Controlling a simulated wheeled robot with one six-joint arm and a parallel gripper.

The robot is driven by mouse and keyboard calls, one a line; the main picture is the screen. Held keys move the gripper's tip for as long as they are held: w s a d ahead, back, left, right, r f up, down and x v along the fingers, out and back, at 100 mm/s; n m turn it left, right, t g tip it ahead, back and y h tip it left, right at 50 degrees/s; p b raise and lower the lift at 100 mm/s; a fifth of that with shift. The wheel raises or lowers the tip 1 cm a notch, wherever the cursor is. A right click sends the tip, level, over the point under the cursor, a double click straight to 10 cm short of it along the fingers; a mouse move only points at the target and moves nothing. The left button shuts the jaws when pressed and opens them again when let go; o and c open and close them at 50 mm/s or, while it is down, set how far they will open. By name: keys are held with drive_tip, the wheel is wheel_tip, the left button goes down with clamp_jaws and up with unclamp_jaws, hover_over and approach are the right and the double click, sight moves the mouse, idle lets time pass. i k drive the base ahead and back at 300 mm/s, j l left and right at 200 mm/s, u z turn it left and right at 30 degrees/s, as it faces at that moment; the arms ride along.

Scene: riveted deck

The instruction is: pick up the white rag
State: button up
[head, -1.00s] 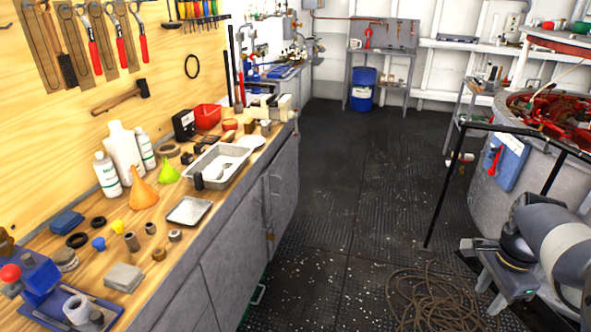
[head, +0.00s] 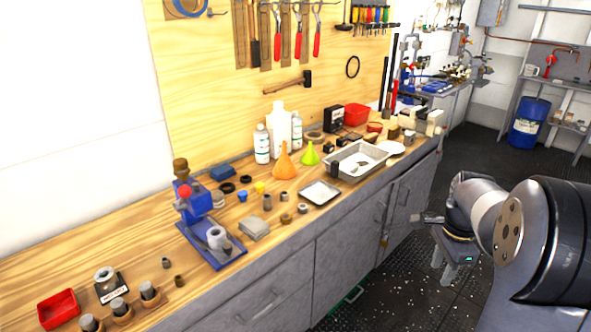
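A small flat white piece (head: 391,147) lies on the wooden workbench (head: 120,235), just right of the metal tray with raised sides. It may be the white rag, but it is too small to tell cloth from a plate. A grey folded-looking block (head: 254,228) lies nearer the bench's front edge. My gripper (head: 437,244) hangs at the right, over the floor in front of the bench cabinets, apart from the bench things. I see nothing held in it. Its finger opening is not clear from this angle.
The deep tray (head: 343,172), a shallow tray (head: 320,193), an orange funnel (head: 285,163) and white bottles (head: 279,130) crowd the bench. A blue press (head: 205,225) and red bin (head: 58,309) stand at left. Dark floor beyond, near a blue drum (head: 529,122), looks clear.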

sight(353, 167)
drive_tip(key=i+l+u, duration=0.25)
drive_tip(key=u, duration=0.15)
drive_tip(key=i+l+u, duration=0.75)
drive_tip(key=l+u, duration=0.35)
drive_tip(key=i+l, duration=0.1)
drive_tip(key=l, duration=0.25)
drive_tip(key=i+l, duration=0.15)
drive_tip(key=l, duration=0.15)
drive_tip(key=i+l, duration=0.1)
drive_tip(key=l, duration=0.25)
drive_tip(key=i+l, duration=0.1)
drive_tip(key=l, duration=0.25)
